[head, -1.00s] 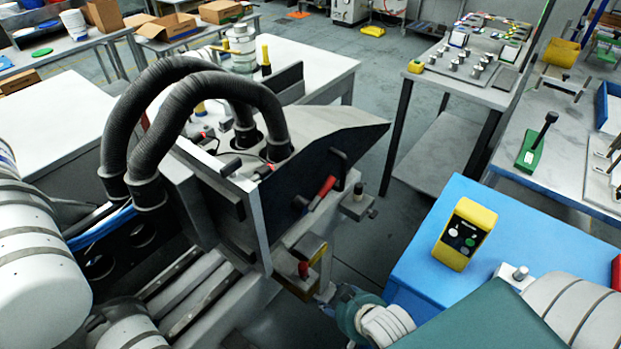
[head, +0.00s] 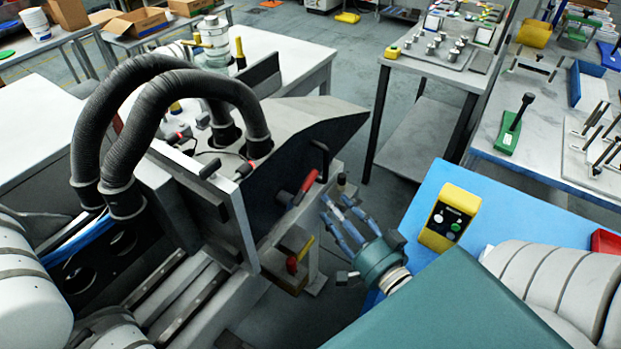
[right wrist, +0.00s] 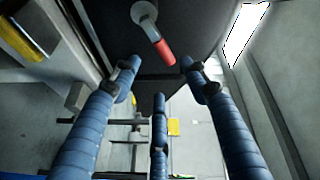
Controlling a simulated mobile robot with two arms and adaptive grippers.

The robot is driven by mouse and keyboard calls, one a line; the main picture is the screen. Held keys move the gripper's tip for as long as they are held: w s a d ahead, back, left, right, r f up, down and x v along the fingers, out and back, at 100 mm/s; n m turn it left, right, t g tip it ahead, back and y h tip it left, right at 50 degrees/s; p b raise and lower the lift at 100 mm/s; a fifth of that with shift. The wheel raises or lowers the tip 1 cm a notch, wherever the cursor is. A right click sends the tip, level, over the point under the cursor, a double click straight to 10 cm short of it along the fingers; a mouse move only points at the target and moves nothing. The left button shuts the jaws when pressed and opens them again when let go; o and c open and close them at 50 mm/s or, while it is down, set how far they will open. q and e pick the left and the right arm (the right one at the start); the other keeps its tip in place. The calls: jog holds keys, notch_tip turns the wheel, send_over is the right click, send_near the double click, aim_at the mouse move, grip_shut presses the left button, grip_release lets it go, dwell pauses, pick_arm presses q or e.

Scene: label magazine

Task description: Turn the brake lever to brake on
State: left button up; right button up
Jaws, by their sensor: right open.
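A lever with a red handle (head: 306,186) sits on the dark side panel of the machine (head: 270,185). It also shows in the right wrist view as a red grip on a metal arm with a round pivot (right wrist: 160,48), slanting down to the right. My right gripper (head: 338,208), with blue fingers, is open and empty just right of the lever in the head view. In the right wrist view its fingers (right wrist: 159,75) are spread below and either side of the red grip, apparently not touching it. My left gripper is out of view.
A yellow bar with a red knob (head: 298,258) stands low on the machine near my right gripper. A blue table (head: 413,212) with a yellow button box (head: 449,217) is to the right. Grey hoses (head: 165,85) arch over the machine. Open floor lies behind.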

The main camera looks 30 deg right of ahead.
aim_at(312, 180)
jog(key=w, duration=0.3)
jog(key=w+p, duration=0.1)
jog(key=w, duration=0.3)
jog(key=w+p, duration=0.1)
jog(key=w, duration=0.2)
jog(key=shift+w+d+r, duration=0.15)
jog(key=shift+w+d, duration=0.1)
jog(key=shift+w, duration=0.1)
grip_shut()
